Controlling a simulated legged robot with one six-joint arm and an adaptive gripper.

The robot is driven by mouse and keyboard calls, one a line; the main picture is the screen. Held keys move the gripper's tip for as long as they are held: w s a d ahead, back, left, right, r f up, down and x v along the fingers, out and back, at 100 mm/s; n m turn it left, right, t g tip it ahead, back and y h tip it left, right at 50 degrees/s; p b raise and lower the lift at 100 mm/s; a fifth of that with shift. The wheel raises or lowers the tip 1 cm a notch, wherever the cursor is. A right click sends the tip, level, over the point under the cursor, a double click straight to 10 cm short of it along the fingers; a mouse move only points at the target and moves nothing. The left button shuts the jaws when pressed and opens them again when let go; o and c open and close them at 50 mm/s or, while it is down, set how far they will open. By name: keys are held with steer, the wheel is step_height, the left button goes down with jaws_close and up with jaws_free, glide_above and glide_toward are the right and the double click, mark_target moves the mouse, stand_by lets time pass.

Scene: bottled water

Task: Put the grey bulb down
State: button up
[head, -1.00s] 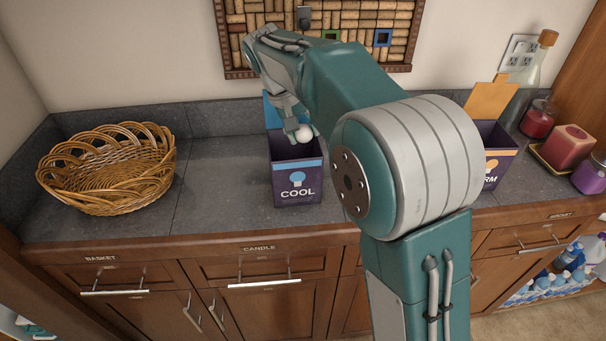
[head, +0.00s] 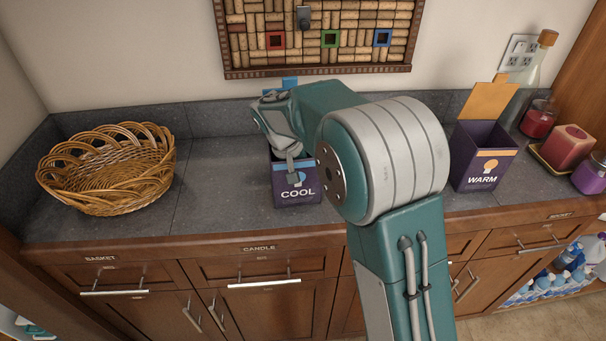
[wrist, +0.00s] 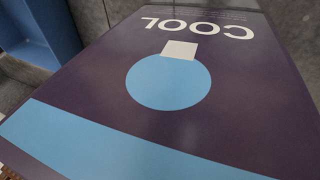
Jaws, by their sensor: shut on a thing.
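My gripper (head: 291,168) is at the dark purple box marked COOL (head: 284,191), with its fingers low at the box's opening and front rim. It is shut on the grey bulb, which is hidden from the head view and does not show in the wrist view. The wrist view is filled by the box's dark front (wrist: 235,95), with its blue bulb picture and upside-down lettering. The fingers are out of the wrist view. I cannot tell how deep the bulb sits in the box.
A wicker basket (head: 108,172) stands at the left of the grey counter (head: 215,190). A box marked WARM (head: 483,165) with an orange flap stands right of my arm. Red and purple candles (head: 570,146) and a corked bottle (head: 533,65) are at the far right.

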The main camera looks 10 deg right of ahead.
steer(key=shift+f, duration=0.5)
steer(key=shift+s+f, duration=0.1)
steer(key=shift+f, duration=0.05)
steer(key=o, duration=1)
steer(key=shift+f, duration=0.1)
